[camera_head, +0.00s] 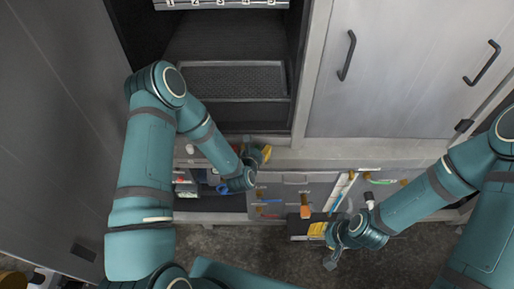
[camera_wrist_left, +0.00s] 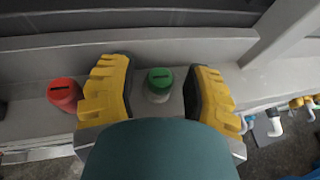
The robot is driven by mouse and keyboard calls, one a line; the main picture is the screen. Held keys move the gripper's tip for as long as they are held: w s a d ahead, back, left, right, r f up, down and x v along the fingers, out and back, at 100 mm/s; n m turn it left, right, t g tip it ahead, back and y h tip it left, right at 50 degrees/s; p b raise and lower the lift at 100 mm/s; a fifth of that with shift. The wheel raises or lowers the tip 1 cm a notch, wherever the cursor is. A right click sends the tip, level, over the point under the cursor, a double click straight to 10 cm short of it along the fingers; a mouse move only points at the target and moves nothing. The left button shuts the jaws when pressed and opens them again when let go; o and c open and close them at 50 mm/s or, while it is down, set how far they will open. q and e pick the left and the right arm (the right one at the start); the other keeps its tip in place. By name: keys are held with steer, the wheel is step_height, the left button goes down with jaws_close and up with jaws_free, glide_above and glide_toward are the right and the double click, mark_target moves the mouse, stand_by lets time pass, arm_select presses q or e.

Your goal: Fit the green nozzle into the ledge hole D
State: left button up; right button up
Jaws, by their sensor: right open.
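The green nozzle (camera_wrist_left: 159,85), a grey piece with a slotted green cap, stands upright on the pale ledge (camera_wrist_left: 150,40) in the left wrist view. My left gripper (camera_wrist_left: 158,95) is open, with one yellow finger on each side of the nozzle and gaps between. In the head view my left gripper (camera_head: 259,154) is over the ledge, and the green nozzle cannot be made out there. My right gripper (camera_head: 334,248) is open and empty at the lower right, by the drawer fronts. Hole D cannot be made out in either view.
A red-capped piece (camera_wrist_left: 64,95) stands left of my left gripper in the left wrist view. In the head view an open compartment (camera_head: 235,80) is behind the ledge, with a cabinet door (camera_head: 400,70) to its right. An orange-handled item (camera_head: 305,212) is near my right gripper.

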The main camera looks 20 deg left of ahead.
arm_select(q)
steer(key=v, duration=1.2)
stand_by(0.4)
